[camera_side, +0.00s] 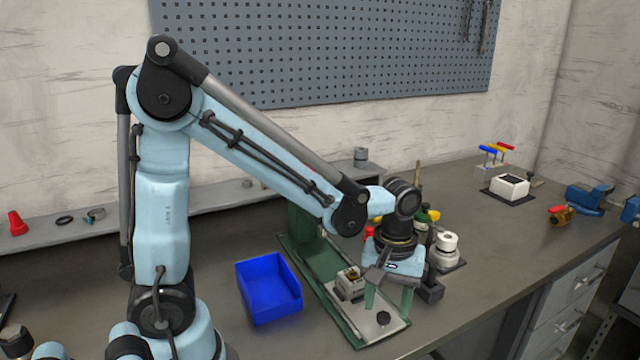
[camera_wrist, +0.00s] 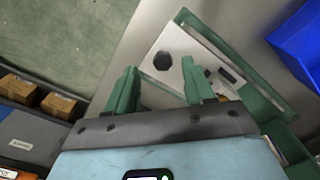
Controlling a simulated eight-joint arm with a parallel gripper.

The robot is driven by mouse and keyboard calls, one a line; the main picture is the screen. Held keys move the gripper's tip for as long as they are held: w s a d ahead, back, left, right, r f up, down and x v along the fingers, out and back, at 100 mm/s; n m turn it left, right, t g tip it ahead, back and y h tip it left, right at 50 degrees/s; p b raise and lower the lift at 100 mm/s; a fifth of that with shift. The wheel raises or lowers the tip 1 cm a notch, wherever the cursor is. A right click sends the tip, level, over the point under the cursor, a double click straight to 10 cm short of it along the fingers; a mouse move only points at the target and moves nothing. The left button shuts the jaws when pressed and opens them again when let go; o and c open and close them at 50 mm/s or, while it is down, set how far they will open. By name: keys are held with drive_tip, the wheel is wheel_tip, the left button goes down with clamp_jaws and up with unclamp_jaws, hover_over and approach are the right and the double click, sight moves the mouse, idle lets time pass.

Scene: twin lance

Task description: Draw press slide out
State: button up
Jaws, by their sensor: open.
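The press (camera_side: 305,225) is green, with a long base on the bench. Its light metal slide (camera_side: 362,326) lies along the base's front part, with a black knob (camera_side: 383,318) near its front end. My gripper (camera_side: 388,300) is open and points down over the slide's front end. In the wrist view, my green fingers (camera_wrist: 158,82) are apart, and the dark knob (camera_wrist: 162,61) shows beyond and between them on the pale slide (camera_wrist: 180,40). The fingers do not visibly hold the knob; I cannot tell whether they touch it. A small metal block (camera_side: 350,283) sits further back on the slide.
A blue bin (camera_side: 268,290) stands left of the press, also at the right of the wrist view (camera_wrist: 305,40). A white round item (camera_side: 446,248) and dark pieces stand close to the right of my gripper. Bench to the right is mostly clear.

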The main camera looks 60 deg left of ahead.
wheel_tip(320, 180, up, 9)
drive_tip(key=shift+r, duration=0.15)
idle(0.4)
drive_tip(key=s+a+m+t, duration=0.1)
drive_tip(key=m+t, duration=0.1)
drive_tip(key=m, duration=0.1)
drive_tip(key=s+a+f+m+t, duration=0.1)
drive_tip(key=s+m+t, duration=0.1)
drive_tip(key=m, duration=0.1)
drive_tip(key=s+a+m+t, duration=0.1)
drive_tip(key=m+t, duration=0.2)
drive_tip(key=shift+s+a+f, duration=0.1)
drive_tip(key=shift+s+f, duration=0.15)
drive_tip(key=shift+f, duration=0.05)
